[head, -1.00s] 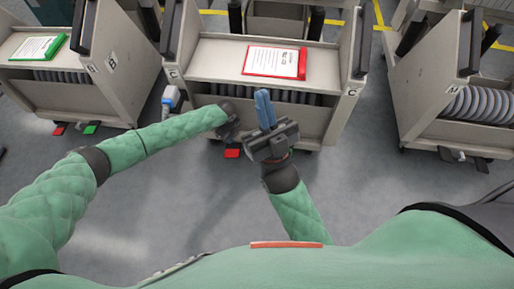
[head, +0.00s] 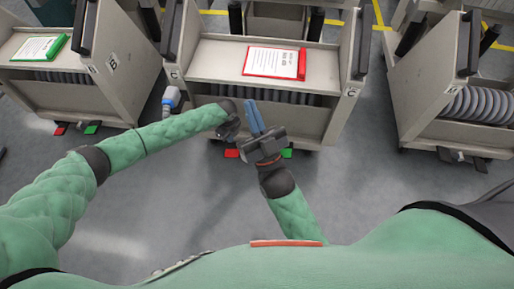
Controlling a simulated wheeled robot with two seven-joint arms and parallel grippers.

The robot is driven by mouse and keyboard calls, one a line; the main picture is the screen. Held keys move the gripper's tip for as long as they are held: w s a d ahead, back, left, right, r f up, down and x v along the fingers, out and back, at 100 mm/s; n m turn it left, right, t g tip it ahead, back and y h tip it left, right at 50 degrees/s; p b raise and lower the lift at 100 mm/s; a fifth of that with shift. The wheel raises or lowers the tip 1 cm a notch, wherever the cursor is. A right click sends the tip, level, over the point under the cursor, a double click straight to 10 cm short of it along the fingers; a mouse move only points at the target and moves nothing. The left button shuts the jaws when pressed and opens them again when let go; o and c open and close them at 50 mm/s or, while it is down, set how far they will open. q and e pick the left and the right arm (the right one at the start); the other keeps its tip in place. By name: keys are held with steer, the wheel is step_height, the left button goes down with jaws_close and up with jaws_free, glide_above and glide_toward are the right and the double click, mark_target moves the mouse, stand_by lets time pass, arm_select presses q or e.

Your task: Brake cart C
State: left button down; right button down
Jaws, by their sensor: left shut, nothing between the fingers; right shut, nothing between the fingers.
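Cart C (head: 215,55) is the beige trolley in the middle of the head view, with a "C" mark on its right side post. At its foot are a red pedal (head: 232,154) and a green pedal (head: 287,153). My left gripper (head: 230,132) points down just above the red pedal, in front of the cart; its fingers are mostly hidden by its own wrist. My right gripper (head: 255,117) has blue fingers held together, empty, in front of the cart's lower front panel. I cannot tell whether either gripper touches the cart.
A red clipboard (head: 274,62) lies on cart C's top. A cart with a green clipboard (head: 39,47) stands at left, another cart (head: 420,85) at right. A grey and blue plug-like part (head: 170,98) sits beside cart C's left side. The floor in front is clear.

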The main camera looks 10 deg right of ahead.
step_height(320, 180, down, 21)
steer(key=w+a+g+h+p, duration=0.1)
steer(key=w+g+h+p, duration=0.1)
steer(key=g, duration=0.6)
steer(key=shift+w+a, duration=0.4)
steer(key=shift+w, duration=0.05)
stand_by(1.1)
steer(key=shift+f, duration=0.15)
